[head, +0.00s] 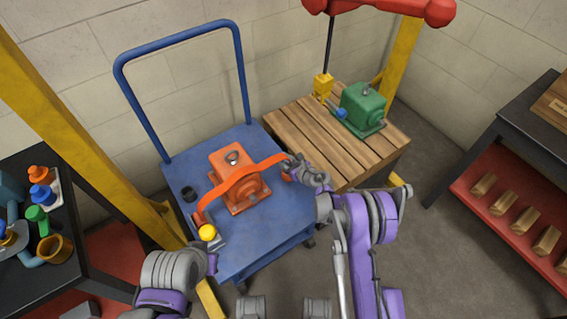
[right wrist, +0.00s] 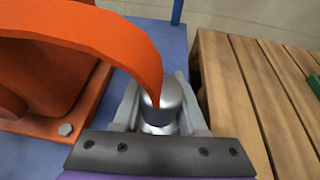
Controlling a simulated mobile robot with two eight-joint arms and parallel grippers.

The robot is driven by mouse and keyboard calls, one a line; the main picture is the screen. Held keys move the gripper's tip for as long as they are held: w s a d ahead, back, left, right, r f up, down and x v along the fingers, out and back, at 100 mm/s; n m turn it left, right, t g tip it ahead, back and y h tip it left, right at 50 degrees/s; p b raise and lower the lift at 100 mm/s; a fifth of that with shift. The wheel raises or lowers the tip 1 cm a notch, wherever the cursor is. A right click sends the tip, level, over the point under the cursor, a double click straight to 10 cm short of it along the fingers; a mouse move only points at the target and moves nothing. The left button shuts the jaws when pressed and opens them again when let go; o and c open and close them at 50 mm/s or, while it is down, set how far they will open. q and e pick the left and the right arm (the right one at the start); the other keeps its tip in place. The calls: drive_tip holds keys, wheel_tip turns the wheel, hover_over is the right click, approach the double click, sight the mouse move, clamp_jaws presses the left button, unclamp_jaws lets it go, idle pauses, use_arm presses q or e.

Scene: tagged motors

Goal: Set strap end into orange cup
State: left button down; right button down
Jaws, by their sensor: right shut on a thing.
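An orange strap (head: 241,181) arches over the orange motor (head: 228,168) on the blue cart. My right gripper (head: 294,165) is shut on the silver knob (right wrist: 168,100) at the strap's right end, beside the motor; the jaws sit on both sides of it in the right wrist view (right wrist: 160,112). A yellow ball (head: 207,232) is at the strap's left end, by the cart's front left. My left gripper (head: 213,250) is close by it, and its jaws are unclear. A small orange piece (head: 286,177) shows beneath my right gripper; I cannot tell if it is the orange cup.
A dark cup (head: 189,194) stands on the blue cart (head: 262,235), left of the motor. A wooden table (head: 305,135) with a green motor (head: 361,108) adjoins on the right. Yellow posts (head: 85,150) stand near. A left shelf holds several parts, including an orange-brown cup (head: 56,248).

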wheel_tip(320, 180, down, 2)
drive_tip(key=shift+f+b, duration=0.4)
drive_tip(key=shift+b, duration=0.1)
drive_tip(key=shift+c, duration=2.3)
unclamp_jaws()
drive_tip(key=shift+r, duration=0.1)
drive_tip(key=shift+r, duration=0.1)
